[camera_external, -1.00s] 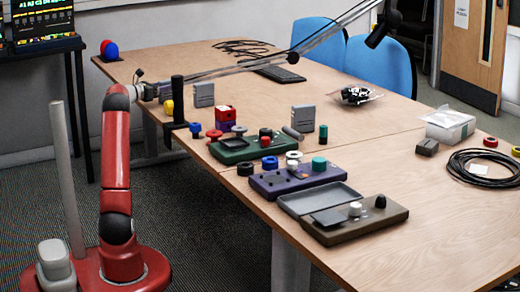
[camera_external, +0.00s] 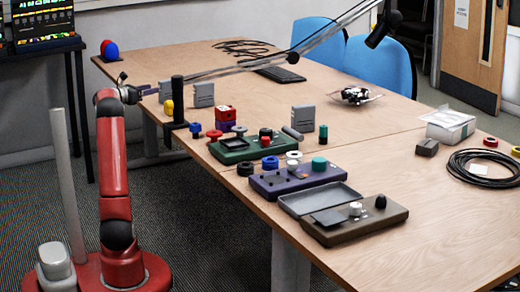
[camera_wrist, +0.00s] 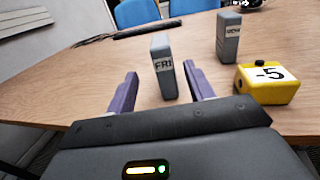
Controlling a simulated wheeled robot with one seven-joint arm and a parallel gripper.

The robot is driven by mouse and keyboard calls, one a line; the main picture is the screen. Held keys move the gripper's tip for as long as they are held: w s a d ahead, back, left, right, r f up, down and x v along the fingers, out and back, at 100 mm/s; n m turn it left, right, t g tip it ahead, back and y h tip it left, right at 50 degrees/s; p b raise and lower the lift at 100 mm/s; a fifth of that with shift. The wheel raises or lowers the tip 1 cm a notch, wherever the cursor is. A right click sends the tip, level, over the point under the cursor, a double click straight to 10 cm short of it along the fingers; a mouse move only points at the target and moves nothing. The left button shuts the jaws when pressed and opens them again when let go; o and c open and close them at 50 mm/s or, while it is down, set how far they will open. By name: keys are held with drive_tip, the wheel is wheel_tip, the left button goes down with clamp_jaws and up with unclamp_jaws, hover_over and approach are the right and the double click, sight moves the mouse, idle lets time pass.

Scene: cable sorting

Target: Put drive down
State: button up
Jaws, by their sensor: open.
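A grey drive marked "FRI" (camera_wrist: 162,75) stands upright on the wooden table in the wrist view. It also shows in the external view (camera_external: 165,89), just right of my gripper (camera_external: 148,91). The purple fingers of my gripper (camera_wrist: 160,71) are spread to either side of the drive's line in the wrist view, with visible gaps. The drive appears just beyond the fingertips. A second grey drive (camera_wrist: 229,38) stands upright farther right, and it shows in the external view (camera_external: 204,94).
A yellow block marked "-5" (camera_wrist: 267,83) sits close to the right finger. A black upright post (camera_external: 178,100) stands at the table edge. Coloured consoles and knobs fill the near table. A thin boom (camera_external: 250,68) crosses above. The table's far left is largely clear.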

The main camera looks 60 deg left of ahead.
sight(165, 86)
drive_tip(key=shift+s+r, duration=0.1)
drive_tip(key=shift+s, duration=0.1)
drive_tip(key=w, duration=0.2)
drive_tip(key=w+p, duration=0.1)
drive_tip(key=w, duration=0.2)
drive_tip(key=w+a, duration=0.1)
drive_tip(key=w, duration=0.1)
drive_tip(key=shift+w, duration=0.35)
drive_tip(key=shift+c, duration=0.4)
clamp_jaws()
